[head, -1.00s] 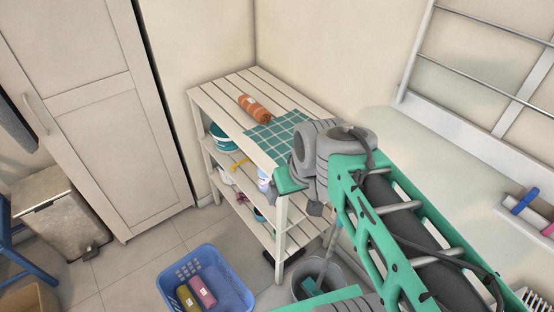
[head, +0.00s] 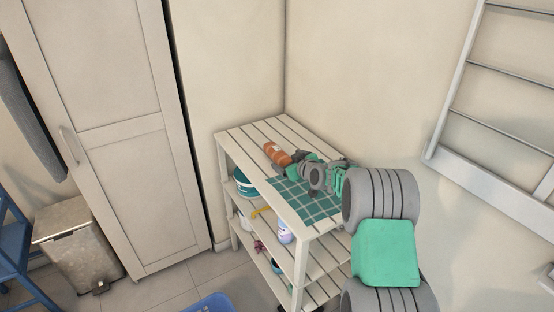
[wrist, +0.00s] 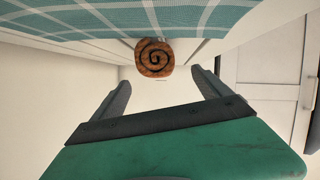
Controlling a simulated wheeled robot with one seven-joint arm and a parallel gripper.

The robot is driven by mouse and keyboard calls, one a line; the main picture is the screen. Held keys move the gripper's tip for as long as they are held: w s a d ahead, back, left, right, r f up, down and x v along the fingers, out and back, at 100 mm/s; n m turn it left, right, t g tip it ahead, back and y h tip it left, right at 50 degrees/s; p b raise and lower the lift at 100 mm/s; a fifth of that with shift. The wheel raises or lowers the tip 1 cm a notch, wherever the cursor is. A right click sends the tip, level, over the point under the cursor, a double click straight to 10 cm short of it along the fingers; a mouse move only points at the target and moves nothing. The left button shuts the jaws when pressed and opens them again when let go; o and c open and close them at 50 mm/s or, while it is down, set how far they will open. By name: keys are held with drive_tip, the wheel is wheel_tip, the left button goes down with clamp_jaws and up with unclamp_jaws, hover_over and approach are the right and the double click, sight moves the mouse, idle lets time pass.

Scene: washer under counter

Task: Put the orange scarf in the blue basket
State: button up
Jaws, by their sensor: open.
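The orange scarf (head: 274,152) is a roll lying on the top of the slatted white shelf unit. Its spiral end shows in the wrist view (wrist: 155,58), ahead of and between the two fingers. My gripper (wrist: 161,85) is open and empty. In the head view it is at the near right end of the scarf, and whether they touch is unclear. The blue basket (head: 208,304) shows only its top edge at the bottom of the head view; its inside is hidden.
A teal checked cloth (head: 304,202) lies on the shelf top below my arm. A bucket (head: 244,183) and bottle (head: 285,232) stand on the shelf below. A tall cabinet (head: 105,130) and bin (head: 80,240) are to the left. Walls close in behind the shelf.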

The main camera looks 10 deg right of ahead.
sight(281, 158)
drive_tip(key=shift+w+a+f, duration=0.2)
drive_tip(key=shift+w+a, duration=0.35)
drive_tip(key=shift+w, duration=0.25)
drive_tip(key=shift+w+a+f+p, duration=0.1)
drive_tip(key=shift+w+a+p, duration=0.1)
drive_tip(key=shift+a+p, duration=0.15)
drive_tip(key=shift+w, duration=0.3)
drive_tip(key=x, duration=0.1)
drive_tip(key=p+x, duration=0.1)
drive_tip(key=x, duration=0.1)
drive_tip(key=shift+w+d+f+p, duration=0.15)
drive_tip(key=shift+w+f+p, duration=0.1)
drive_tip(key=shift+f+p, duration=0.1)
drive_tip(key=shift+w+d+f, duration=0.25)
drive_tip(key=shift+w+f, duration=0.05)
drive_tip(key=shift+w, duration=0.15)
drive_tip(key=shift+s+a+r, duration=0.15)
drive_tip(key=shift+s+a, duration=0.05)
drive_tip(key=shift+a, duration=0.1)
drive_tip(key=c, duration=0.4)
drive_tip(key=shift+d, duration=0.15)
drive_tip(key=c, duration=1.3)
